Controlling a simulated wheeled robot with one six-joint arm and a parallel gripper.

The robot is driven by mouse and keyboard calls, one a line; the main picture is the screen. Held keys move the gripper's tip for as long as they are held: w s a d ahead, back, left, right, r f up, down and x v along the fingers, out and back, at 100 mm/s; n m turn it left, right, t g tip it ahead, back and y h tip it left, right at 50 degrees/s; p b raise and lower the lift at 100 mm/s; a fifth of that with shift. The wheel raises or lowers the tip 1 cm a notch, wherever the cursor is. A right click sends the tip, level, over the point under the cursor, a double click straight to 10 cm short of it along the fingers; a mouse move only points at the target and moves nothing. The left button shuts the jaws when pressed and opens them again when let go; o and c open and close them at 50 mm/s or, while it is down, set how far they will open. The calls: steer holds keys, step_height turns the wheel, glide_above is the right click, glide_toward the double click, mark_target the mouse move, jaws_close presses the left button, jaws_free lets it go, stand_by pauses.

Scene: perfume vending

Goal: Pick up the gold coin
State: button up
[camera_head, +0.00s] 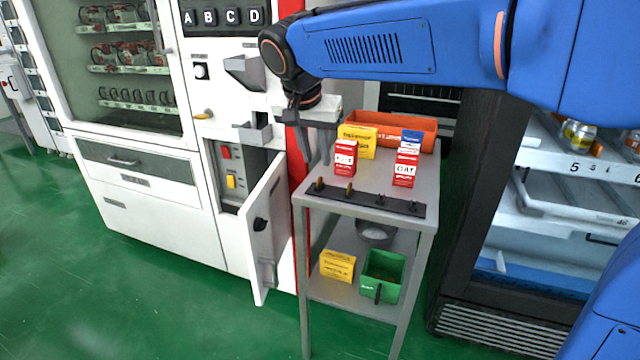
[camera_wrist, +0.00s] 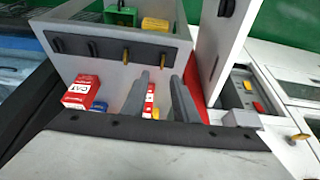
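Two gold coins stand on edge in a dark strip along the cart's front edge, the left one (camera_head: 319,184) and the right one (camera_head: 350,189). Both also show in the wrist view, one at left (camera_wrist: 125,57) and one at right (camera_wrist: 163,60). Two dark coin-like pieces (camera_head: 396,203) stand in the same strip. My gripper (camera_head: 318,158) hangs over the cart's left side, behind the strip. In the wrist view its two fingers (camera_wrist: 163,100) are apart, with no coin between them; a red and white box shows behind them.
Red and white boxes (camera_head: 346,159) (camera_head: 405,170), a yellow box (camera_head: 358,141) and an orange bin (camera_head: 400,126) stand on the cart (camera_head: 368,174). The vending machine's open white door (camera_head: 266,235) is close on the left. A glass-front fridge stands right.

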mark_target(320, 178)
steer(key=shift+a+x, duration=0.1)
steer(key=shift+x, duration=1.7)
steer(key=shift+a+x, duration=0.15)
steer(key=shift+x, duration=1.65)
steer(key=shift+s, duration=0.1)
steer(key=shift+c, duration=0.7)
jaws_close()
